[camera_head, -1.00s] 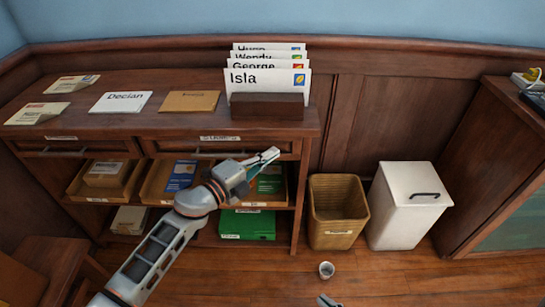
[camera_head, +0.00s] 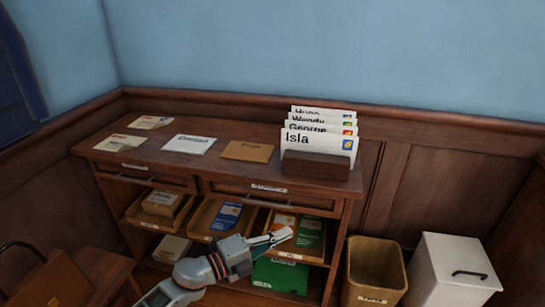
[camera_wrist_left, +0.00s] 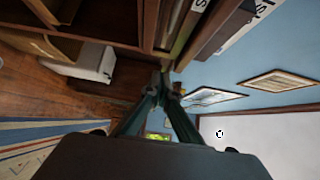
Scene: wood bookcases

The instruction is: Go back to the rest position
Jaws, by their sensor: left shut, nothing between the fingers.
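My left gripper (camera_head: 282,236) is shut and empty in the head view. It shows in front of the wooden cabinet (camera_head: 240,176), over the lower shelves. In the left wrist view its fingers (camera_wrist_left: 165,85) come together at the tips with nothing between them. My right gripper does not show in either view now.
A wooden holder (camera_head: 315,168) with upright name cards stands on the cabinet, beside several flat envelopes (camera_head: 188,143). Open trays (camera_head: 206,217) and a green box (camera_head: 281,276) fill the shelves. A wicker bin (camera_head: 374,270) and a white bin (camera_head: 450,270) stand right.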

